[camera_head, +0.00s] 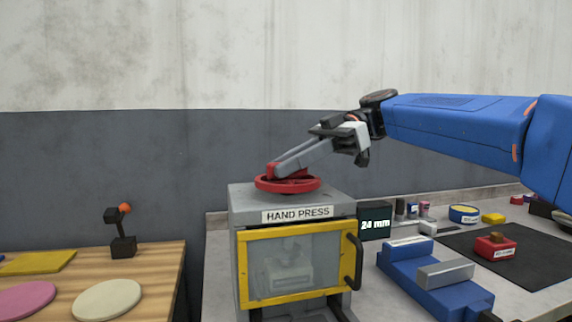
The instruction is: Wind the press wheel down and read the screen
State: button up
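The hand press (242,200) is a grey box labelled "HAND PRESS" on the bench, with a red wheel (292,185) lying flat on top. My gripper (277,168) reaches in from the right, with its fingers slanting down to the left side of the wheel. A small red part shows at the fingertips; whether they grip it or only touch it is unclear. A small dark screen (375,222) right of the press reads "24 mm". The yellow-framed clear door (293,268) is shut, with a dim grey shape behind it.
A blue vise (430,280) sits right of the press. A dark mat (530,265) holds a red block (495,246). Small containers line the back. At left, a wooden table (165,270) holds discs and a small black stand (123,240) with an orange ball.

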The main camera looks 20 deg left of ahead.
grip_shut()
